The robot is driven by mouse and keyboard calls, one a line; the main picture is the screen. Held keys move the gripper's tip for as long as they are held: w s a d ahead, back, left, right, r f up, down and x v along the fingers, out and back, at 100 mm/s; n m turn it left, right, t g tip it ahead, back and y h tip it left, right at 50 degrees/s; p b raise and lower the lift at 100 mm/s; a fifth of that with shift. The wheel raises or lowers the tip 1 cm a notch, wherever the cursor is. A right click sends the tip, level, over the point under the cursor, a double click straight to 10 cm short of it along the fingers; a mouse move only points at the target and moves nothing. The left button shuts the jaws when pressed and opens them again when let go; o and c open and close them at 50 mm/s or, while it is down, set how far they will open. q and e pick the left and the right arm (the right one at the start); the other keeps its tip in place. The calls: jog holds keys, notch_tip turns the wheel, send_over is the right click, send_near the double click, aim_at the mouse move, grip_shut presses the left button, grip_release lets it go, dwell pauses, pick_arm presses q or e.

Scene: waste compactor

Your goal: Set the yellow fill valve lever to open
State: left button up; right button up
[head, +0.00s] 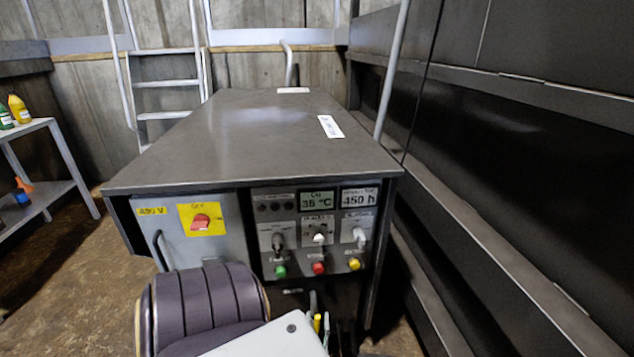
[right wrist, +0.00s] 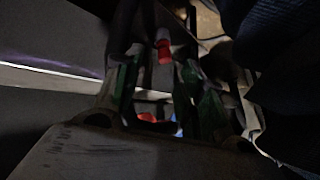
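A small yellow piece (head: 317,322) shows low in the head view, below the control panel. It may be the yellow fill valve lever, but it is partly hidden and its position cannot be read. A red handle (right wrist: 163,48) shows beyond the gap between the fingers.
The grey cabinet (head: 250,130) has a control panel with knobs and coloured buttons, and a red switch (head: 201,221) on a yellow plate. A dark wall (head: 530,150) runs close along the right. A shelf (head: 50,192) with bottles stands left. Open floor (head: 70,270) lies left of the cabinet.

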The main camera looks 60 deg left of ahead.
pick_arm(q)
jog(key=shift+r, duration=0.1)
jog(key=shift+r, duration=4.85)
jog(key=shift+s, duration=0.1)
